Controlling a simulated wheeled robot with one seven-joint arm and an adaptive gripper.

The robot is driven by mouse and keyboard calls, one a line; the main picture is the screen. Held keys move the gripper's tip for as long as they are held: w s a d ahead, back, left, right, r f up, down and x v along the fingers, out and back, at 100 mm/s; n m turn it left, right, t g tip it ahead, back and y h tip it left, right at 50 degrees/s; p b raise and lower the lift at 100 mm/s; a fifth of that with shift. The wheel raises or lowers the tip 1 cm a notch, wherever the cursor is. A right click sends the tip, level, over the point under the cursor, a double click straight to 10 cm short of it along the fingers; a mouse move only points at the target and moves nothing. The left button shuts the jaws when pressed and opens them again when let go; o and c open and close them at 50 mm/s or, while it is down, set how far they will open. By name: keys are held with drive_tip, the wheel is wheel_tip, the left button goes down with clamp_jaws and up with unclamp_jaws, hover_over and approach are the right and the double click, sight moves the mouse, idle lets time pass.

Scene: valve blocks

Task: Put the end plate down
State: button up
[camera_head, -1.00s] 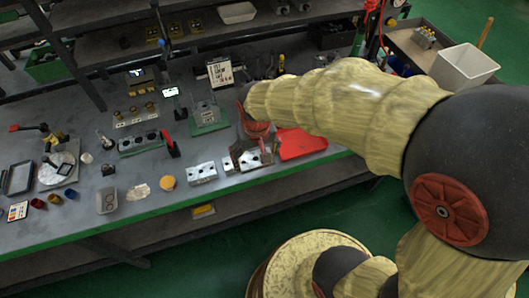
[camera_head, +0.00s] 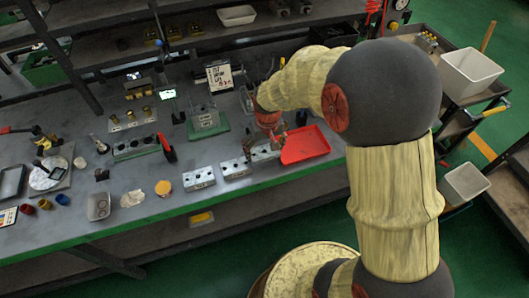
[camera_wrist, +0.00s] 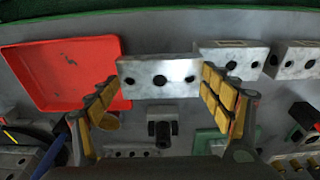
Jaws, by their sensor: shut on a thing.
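The end plate (camera_wrist: 158,78) is a silver metal block with a row of dark holes. In the wrist view it sits between the two yellow-padded fingers of my gripper (camera_wrist: 160,88), which is shut on it. In the head view my gripper (camera_head: 273,140) is over the front part of the bench, just left of the red tray. The end plate (camera_head: 264,153) shows below it, partly hidden by the fingers. I cannot tell whether its underside touches the bench.
Two similar silver blocks, the nearer (camera_head: 235,168) and the farther (camera_head: 199,178), stand in a row to the left. The red tray (camera_head: 306,145) lies close on the right. A green-based fixture (camera_head: 207,122) stands behind. The bench's green front edge is near.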

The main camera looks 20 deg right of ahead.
drive_tip(key=shift+f, duration=0.5)
drive_tip(key=shift+f, duration=0.1)
drive_tip(key=shift+f, duration=0.4)
drive_tip(key=shift+f, duration=0.15)
drive_tip(key=o, duration=1.4)
drive_tip(key=shift+c, duration=0.2)
drive_tip(key=shift+o, duration=0.2)
